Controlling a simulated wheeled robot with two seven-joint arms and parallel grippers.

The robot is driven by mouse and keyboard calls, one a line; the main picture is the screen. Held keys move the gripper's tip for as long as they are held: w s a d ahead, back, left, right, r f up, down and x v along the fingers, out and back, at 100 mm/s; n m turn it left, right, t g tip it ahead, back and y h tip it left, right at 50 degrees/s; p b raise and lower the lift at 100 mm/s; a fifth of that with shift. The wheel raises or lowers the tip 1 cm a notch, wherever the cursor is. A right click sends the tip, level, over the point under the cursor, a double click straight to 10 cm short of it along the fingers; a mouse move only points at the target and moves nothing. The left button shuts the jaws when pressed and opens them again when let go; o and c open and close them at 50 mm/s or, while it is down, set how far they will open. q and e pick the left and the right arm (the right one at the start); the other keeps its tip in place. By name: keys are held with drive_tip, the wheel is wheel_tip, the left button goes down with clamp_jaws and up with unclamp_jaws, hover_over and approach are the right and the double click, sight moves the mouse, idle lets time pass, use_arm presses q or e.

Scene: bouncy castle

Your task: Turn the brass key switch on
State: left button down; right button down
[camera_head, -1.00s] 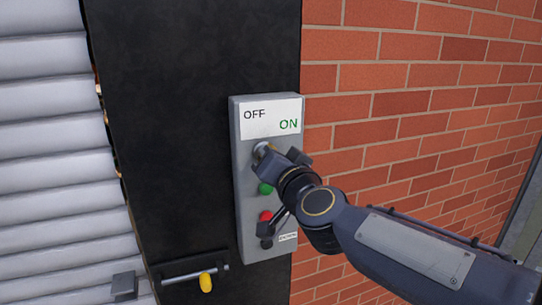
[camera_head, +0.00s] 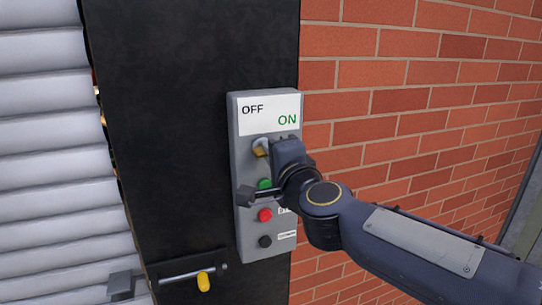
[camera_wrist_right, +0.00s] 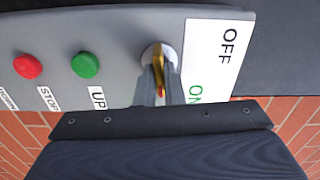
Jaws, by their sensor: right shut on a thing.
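The grey switch box (camera_head: 244,230) is mounted upright on a black post. Its white label (camera_head: 270,107) reads OFF at the left and ON at the right, in green. The brass key (camera_head: 260,149) sits in a round lock just below the label. My right gripper (camera_head: 268,150) is shut on the key, and its body hides part of the lock. In the right wrist view the brass key (camera_wrist_right: 158,70) shows edge-on between the narrow fingertips (camera_wrist_right: 160,88), at the lock. Its exact angle to the label is hard to tell. My left gripper is not in view.
A bolt with a yellow handle (camera_head: 204,281) is lower down. A brick wall (camera_head: 430,100) is right, a grey shutter (camera_head: 50,150) left.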

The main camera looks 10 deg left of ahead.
drive_tip(key=shift+m, duration=0.6)
drive_tip(key=c, duration=1.5)
unclamp_jaws()
drive_tip(key=shift+c, duration=0.2)
drive_tip(key=shift+d, duration=0.1)
drive_tip(key=v, duration=0.7)
drive_tip(key=shift+s+d+b, duration=0.2)
drive_tip(key=shift+s+b, duration=0.15)
drive_tip(key=shift+b, duration=0.1)
